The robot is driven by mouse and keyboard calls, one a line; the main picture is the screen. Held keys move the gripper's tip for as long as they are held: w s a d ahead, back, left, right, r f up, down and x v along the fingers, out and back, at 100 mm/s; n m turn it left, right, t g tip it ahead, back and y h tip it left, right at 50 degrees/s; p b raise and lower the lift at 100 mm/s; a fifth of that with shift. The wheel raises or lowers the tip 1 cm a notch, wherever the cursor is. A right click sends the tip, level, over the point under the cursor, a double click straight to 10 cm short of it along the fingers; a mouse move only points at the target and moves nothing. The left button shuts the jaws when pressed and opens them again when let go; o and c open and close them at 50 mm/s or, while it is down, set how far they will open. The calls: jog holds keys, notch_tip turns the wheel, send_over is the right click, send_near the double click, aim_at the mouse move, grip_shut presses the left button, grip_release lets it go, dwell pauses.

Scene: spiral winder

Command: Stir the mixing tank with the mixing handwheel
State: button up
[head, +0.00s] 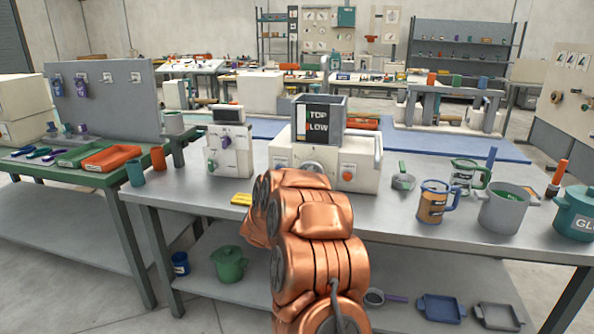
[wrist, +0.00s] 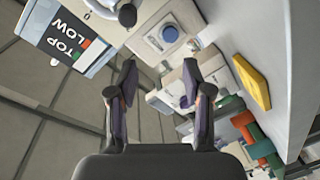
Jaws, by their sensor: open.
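A white machine (head: 360,155) stands on the bench and carries a grey open-topped tank (head: 319,121) lettered TOP and LOW. A round grey handwheel (head: 314,166) shows on the machine's front, its lower part hidden behind my copper arm. In the wrist view the lettered tank (wrist: 66,42) is at upper left, and part of a wheel with a dark knob (wrist: 127,15) shows at the top edge. My gripper (wrist: 160,78) is open and empty, with the white machine beyond its fingers. It touches nothing that I can make out. In the head view my arm hides the gripper.
A yellow block (head: 241,199) lies on the bench left of my arm. A smaller white unit (head: 228,150) with knobs stands left of the machine.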

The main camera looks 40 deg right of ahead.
jog(key=d, duration=0.1)
jog(key=s+d+h, duration=0.1)
jog(key=d+h, duration=0.1)
jog(key=d, duration=0.1)
jog(key=shift+s+r+g, duration=0.35)
jog(key=shift+s+g, duration=0.05)
jog(key=shift+p+x, duration=0.4)
jog(key=shift+x, duration=3.35)
jog(key=shift+c, duration=0.2)
grip_shut()
